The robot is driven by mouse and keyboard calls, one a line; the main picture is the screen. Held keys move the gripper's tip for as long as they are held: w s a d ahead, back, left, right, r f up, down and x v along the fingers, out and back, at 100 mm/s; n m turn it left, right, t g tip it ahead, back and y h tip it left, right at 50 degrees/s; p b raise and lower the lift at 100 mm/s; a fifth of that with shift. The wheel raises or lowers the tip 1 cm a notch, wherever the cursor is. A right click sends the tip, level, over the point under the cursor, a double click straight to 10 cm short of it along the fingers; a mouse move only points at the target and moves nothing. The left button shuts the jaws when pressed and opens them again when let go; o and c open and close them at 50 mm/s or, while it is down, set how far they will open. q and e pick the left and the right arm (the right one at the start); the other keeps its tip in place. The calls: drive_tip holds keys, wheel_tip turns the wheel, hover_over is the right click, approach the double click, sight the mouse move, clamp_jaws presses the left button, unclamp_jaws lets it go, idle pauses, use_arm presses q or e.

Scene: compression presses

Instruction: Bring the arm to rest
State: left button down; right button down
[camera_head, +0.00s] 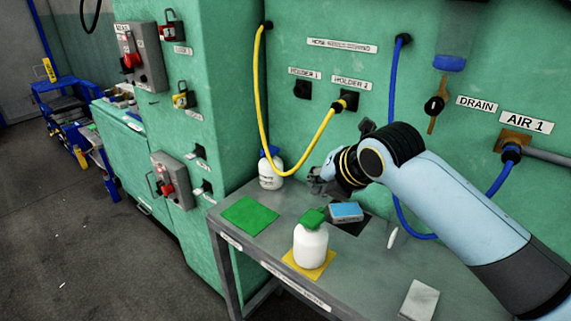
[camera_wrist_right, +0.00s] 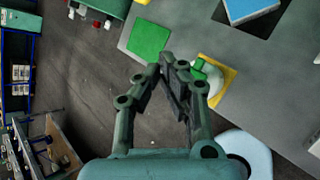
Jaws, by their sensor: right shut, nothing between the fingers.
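My right arm (camera_head: 450,205) reaches in from the right over the grey bench. My right gripper (camera_head: 317,183) is above the back of the bench, near the white bottle with the blue top. In the right wrist view the gripper (camera_wrist_right: 160,70) has its fingers together, with nothing seen between them. Beyond the fingertips are the green mat (camera_wrist_right: 149,40) and the green-topped spray bottle (camera_wrist_right: 199,67). My left gripper is not in view.
On the bench (camera_head: 263,273) are a green mat (camera_head: 249,214), a white bottle (camera_head: 311,247) on a yellow mat (camera_head: 291,263), a blue-topped box (camera_head: 345,212), a blue-capped bottle (camera_head: 270,174) and a grey block (camera_head: 419,299). Yellow (camera_head: 262,105) and blue (camera_head: 392,110) hoses hang behind.

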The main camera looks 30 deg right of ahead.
drive_tip(key=s+a+m+g, duration=0.2)
drive_tip(key=s+m+g, duration=0.1)
drive_tip(key=s+m, duration=1)
drive_tip(key=s+a+m+g, duration=0.2)
drive_tip(key=s+m, duration=1.1)
wheel_tip(320, 180, down, 38)
drive_tip(key=s+d+g+b, duration=0.2)
drive_tip(key=s+d+b, duration=0.1)
drive_tip(key=b, duration=0.7)
drive_tip(key=s+f+b, duration=0.3)
drive_tip(key=s+f, duration=0.6)
drive_tip(key=f, duration=0.2)
drive_tip(key=s+f+g+b, duration=0.1)
drive_tip(key=s+f+b, duration=0.3)
drive_tip(key=s+f, duration=0.4)
wheel_tip(320, 180, down, 3)
drive_tip(key=shift+s+d+f, duration=0.1)
drive_tip(key=shift+s+d, duration=0.15)
drive_tip(key=shift+s, duration=0.1)
